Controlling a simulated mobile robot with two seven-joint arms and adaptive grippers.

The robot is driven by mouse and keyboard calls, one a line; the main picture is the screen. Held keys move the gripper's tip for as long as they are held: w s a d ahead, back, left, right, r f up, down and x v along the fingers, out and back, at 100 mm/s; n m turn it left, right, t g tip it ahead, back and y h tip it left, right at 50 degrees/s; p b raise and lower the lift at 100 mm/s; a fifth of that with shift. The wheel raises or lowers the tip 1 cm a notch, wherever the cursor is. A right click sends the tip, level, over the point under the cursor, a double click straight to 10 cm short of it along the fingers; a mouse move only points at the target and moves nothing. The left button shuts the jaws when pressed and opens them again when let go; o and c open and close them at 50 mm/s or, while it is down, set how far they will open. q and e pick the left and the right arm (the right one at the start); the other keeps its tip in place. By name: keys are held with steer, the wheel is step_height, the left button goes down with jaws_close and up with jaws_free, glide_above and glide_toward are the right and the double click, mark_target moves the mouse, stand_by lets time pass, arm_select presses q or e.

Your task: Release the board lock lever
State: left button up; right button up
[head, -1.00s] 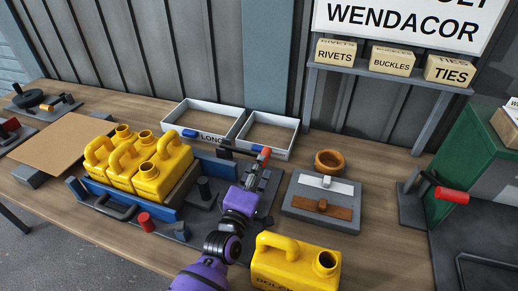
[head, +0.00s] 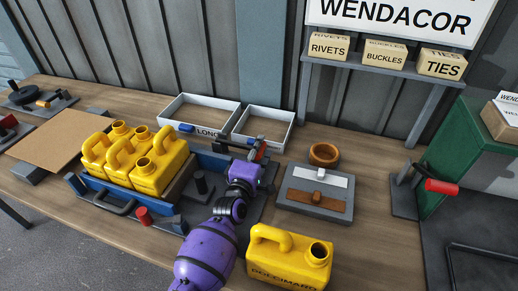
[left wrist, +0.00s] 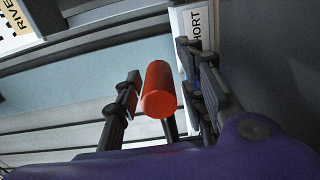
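A red lever handle (head: 261,152) stands at the back right of the dark fixture (head: 222,190) that holds the yellow cans. My left gripper (head: 254,150) is at this handle, and its purple arm hides the lever's lower part. In the left wrist view the red handle (left wrist: 159,90) lies between the two dark fingers of my left gripper (left wrist: 163,92). The fingers are spread, and a gap shows on the right side of the handle. It sits nearer the left finger; I cannot tell if they touch. My right gripper is not in view.
Yellow jerry cans (head: 160,165) stand in the fixture, and another can (head: 288,262) stands at the front. A red post (head: 143,216) is at the fixture's front. White trays (head: 268,126) lie behind the lever. Another red-handled lever (head: 441,187) is at right.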

arm_select(q)
steer(key=shift+c, duration=0.3)
jaws_close()
steer(key=shift+r, duration=0.1)
